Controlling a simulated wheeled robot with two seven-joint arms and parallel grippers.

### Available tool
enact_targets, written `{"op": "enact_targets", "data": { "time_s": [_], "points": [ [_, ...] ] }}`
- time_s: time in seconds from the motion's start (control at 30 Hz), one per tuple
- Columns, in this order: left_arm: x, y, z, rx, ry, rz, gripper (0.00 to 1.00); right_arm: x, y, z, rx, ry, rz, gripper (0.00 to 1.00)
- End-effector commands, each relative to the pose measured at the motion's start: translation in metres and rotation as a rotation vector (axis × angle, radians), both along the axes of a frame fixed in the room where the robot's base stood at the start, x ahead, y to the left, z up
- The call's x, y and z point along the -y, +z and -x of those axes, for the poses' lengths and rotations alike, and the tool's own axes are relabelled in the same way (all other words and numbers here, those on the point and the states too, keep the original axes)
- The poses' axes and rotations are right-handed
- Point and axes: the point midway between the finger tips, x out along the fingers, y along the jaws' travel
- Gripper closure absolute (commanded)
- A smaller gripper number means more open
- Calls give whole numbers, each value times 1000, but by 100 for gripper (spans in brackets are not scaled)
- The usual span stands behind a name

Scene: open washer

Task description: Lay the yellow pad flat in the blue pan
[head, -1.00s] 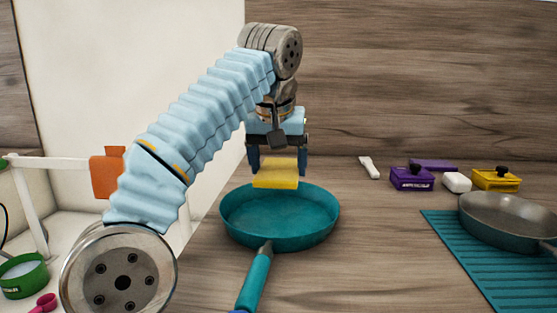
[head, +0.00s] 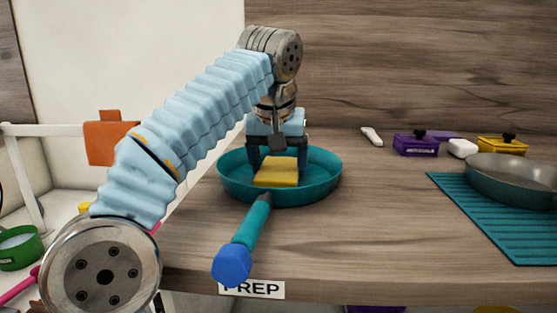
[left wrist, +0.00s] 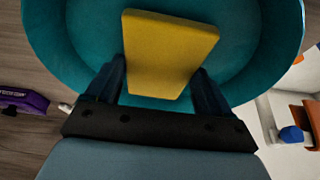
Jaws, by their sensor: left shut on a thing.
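The yellow pad (head: 277,171) is between the fingers of my left gripper (head: 277,168), low inside the blue pan (head: 322,187). My left gripper is shut on the pad and points down into the pan. In the left wrist view the pad (left wrist: 168,50) lies across the gap between the two dark fingers, with the pan (left wrist: 62,50) around and beneath it. I cannot tell whether the pad touches the pan's floor. The pan stands on the wooden counter, its handle toward me. My right gripper is not in view.
A grey pan (head: 512,178) stands on a teal ribbed mat (head: 495,227) at right. A purple box (head: 415,144), a white block (head: 462,148), a yellow box (head: 503,145) and a white slim item (head: 371,136) are at the back. The counter (head: 375,215) right of the blue pan is clear.

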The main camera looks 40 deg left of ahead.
Motion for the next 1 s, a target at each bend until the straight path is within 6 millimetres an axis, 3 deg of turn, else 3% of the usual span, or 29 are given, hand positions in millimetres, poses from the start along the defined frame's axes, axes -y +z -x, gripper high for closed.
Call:
{"op": "enact_targets", "data": {
  "time_s": [0.8, 0.83, 0.93, 1.0],
  "points": [
    [0, -8, 0, -1, 0, 0, 47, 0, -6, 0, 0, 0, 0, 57],
    [0, -8, 0, 0, 0, 0, 15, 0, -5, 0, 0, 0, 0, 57],
    [0, -7, 0, 0, 0, 0, 0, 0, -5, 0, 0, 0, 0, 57],
    [0, -7, 0, 0, 0, 0, 0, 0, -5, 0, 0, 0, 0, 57]
  ]
}}
